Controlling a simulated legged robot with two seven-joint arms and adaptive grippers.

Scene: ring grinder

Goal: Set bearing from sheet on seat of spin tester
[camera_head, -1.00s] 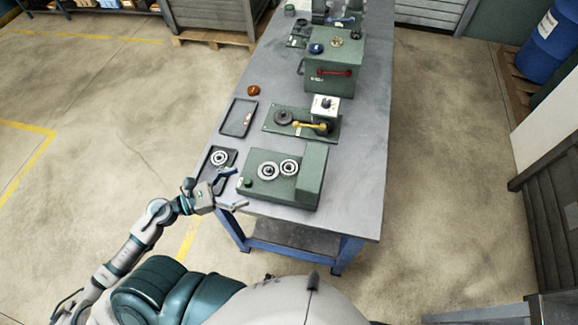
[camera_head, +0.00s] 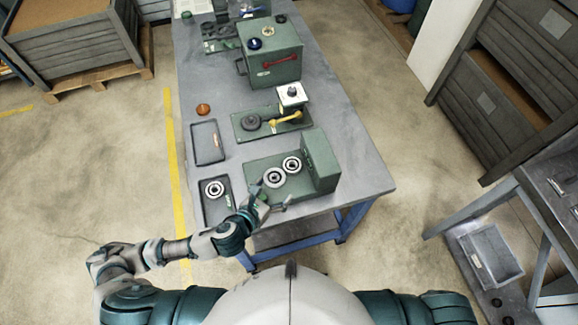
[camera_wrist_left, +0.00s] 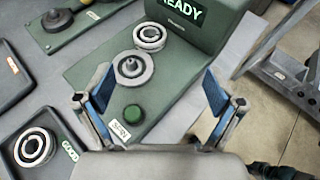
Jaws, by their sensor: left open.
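The green spin tester (camera_head: 319,160) stands at the near end of the table, and its display reads READY in the left wrist view (camera_wrist_left: 185,15). Its seat, a round grey disc with a centre post (camera_head: 274,177), is on the base; the post is clear in the left wrist view (camera_wrist_left: 131,67). A ring bearing (camera_head: 292,164) lies beside the seat on the tester base (camera_wrist_left: 150,38). Another bearing (camera_head: 214,188) lies in a dark tray marked GOOD (camera_wrist_left: 35,147). My left gripper (camera_head: 274,201) is open and empty, above the tester's front edge near the green SPIN button (camera_wrist_left: 133,112). My right gripper is out of view.
A second dark tray (camera_head: 207,143) and an orange-brown knob (camera_head: 203,109) lie along the left side. The table's right strip is clear.

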